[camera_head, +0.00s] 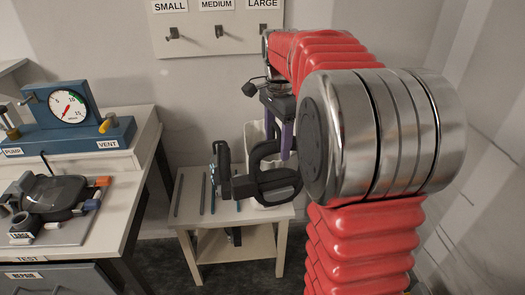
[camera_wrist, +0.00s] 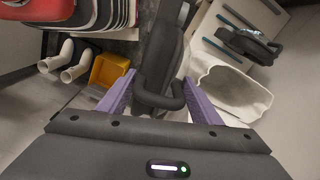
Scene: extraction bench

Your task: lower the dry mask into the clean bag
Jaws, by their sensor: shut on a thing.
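In the wrist view, my gripper (camera_wrist: 160,98) has its two purple fingers closed on a dark mask (camera_wrist: 162,50), gripping it by a bar-like part. The mask hangs below the fingers. The white bag (camera_wrist: 235,95) lies just right of the mask, its mouth open toward the camera. The mask overlaps the bag's left side in this view; I cannot tell whether any of it is below the rim. In the head view, the bag (camera_head: 251,137) shows pale behind my gripper (camera_head: 280,135), and my arm hides much of the area.
Another dark mask (camera_wrist: 252,43) lies on a small table (camera_wrist: 285,50) with dark bars. At left, a bench holds a gauge unit (camera_head: 66,110) and a mask (camera_head: 58,192) on a plate.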

